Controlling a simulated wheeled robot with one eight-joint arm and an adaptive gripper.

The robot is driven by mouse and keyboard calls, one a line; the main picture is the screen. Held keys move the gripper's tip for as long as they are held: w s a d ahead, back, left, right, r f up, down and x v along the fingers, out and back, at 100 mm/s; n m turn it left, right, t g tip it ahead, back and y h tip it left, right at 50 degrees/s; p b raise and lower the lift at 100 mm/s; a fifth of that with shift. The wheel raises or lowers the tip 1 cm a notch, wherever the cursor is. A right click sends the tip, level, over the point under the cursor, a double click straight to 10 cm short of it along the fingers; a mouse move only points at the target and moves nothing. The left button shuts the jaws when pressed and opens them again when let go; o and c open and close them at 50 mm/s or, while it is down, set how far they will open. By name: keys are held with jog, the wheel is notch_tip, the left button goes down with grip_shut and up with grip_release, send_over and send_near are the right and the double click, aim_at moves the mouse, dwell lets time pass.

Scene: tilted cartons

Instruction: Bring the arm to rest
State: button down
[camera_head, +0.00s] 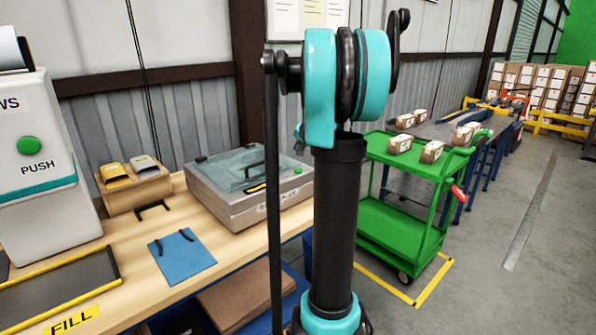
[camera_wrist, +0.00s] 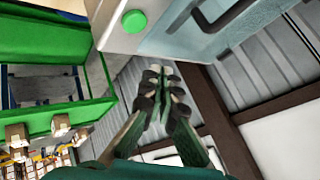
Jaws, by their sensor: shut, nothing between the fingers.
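My arm, dark grey with teal joints, stands upright through the middle of the head view; its gripper does not show there. In the wrist view my gripper (camera_wrist: 160,80) is shut and empty, its fingertips close together in front of the camera. Behind the fingers the wrist view shows a corrugated wall and dark beams. The grey box with a clear lid (camera_head: 250,188) stands on the wooden bench, left of my arm. Its green button (camera_wrist: 135,21) shows at the top of the wrist view, near the fingers; I cannot tell the exact gap.
The wooden bench (camera_head: 150,262) holds a white dispenser (camera_head: 40,160), a blue sheet (camera_head: 181,256) and a small stand with yellow and white pieces. A green cart (camera_head: 400,235) with several small cartons stands right of my arm. Open floor (camera_head: 540,270) lies at the right.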

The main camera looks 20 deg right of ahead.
jog(key=s+a+f+n+g, duration=0.1)
jog(key=s+a+f+n, duration=0.2)
jog(key=s+a+f, duration=0.4)
jog(key=s+a+f+n+g, duration=0.2)
jog(key=s+a+f, duration=0.5)
jog(key=s, duration=1.1)
jog(key=s+a+f+n+g, duration=0.2)
jog(key=s+a+f+n, duration=0.2)
jog(key=s, duration=0.8)
notch_tip(320, 180, down, 3)
jog(key=a, duration=0.3)
jog(key=shift+s+n+y, duration=0.15)
jog(key=shift+n+y, duration=0.15)
jog(key=shift+n, duration=0.1)
